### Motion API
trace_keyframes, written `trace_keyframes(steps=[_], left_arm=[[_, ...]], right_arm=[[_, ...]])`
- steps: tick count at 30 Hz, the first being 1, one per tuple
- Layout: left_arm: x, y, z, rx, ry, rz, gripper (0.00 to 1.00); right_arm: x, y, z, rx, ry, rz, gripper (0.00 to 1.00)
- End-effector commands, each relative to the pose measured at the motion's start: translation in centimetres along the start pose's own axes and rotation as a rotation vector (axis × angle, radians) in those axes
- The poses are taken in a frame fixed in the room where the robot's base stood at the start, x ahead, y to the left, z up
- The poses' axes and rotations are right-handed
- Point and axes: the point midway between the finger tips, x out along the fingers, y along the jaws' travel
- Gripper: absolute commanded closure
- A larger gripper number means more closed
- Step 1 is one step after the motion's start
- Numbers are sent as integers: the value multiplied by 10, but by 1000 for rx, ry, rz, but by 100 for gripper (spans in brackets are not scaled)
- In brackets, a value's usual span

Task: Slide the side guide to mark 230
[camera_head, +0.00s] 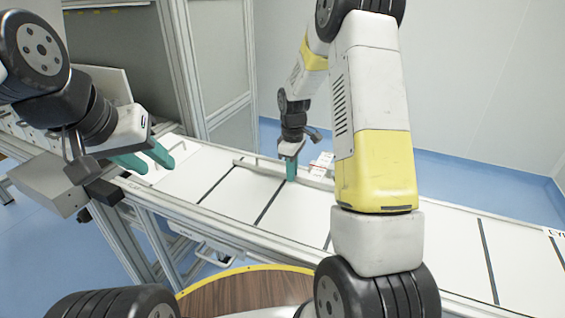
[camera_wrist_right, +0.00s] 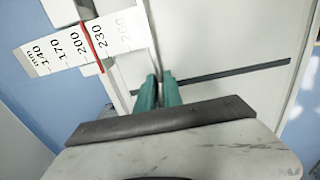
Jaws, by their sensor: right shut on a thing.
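The side guide (camera_head: 262,170) is a long pale rail along the far side of the white conveyor bed. My right gripper (camera_head: 291,168) reaches down to it with teal fingers. In the right wrist view the fingers (camera_wrist_right: 158,92) are close together, shut on the guide; the held part is mostly hidden. The white scale plate (camera_wrist_right: 75,45), marked 140 to 260, lies left of the fingers; it also shows in the head view (camera_head: 320,163). A red pointer line (camera_wrist_right: 92,46) crosses it between the printed 200 and 230. My left gripper (camera_head: 145,160) is open and empty above the conveyor's left end.
The conveyor bed (camera_head: 235,195) is flat with dark cross strips and clear in the middle. A metal-framed cabinet (camera_head: 215,60) stands behind its left part. A grey box (camera_head: 48,183) is at the left end. A round wooden-topped surface (camera_head: 245,292) is in front.

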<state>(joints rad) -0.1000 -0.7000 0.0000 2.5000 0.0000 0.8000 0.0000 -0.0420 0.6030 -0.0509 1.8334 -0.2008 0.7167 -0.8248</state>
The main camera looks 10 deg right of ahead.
Motion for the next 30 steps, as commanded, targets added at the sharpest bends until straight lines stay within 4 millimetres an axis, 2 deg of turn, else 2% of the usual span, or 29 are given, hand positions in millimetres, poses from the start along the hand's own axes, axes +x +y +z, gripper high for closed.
trace_keyframes(steps=[17, 18, 21, 30], left_arm=[[0, 0, 0, 0, 0, 0, 64], [0, 0, 0, 0, 0, 0, 64], [0, 0, 0, 0, 0, 0, 64], [0, 0, 0, 0, 0, 0, 64]], right_arm=[[-1, 16, 0, 2, 2, 3, 100], [-1, 15, -1, 1, 2, 3, 81], [-1, 15, 0, 1, 2, 2, 64], [-1, 15, 0, 1, 1, 1, 64]])
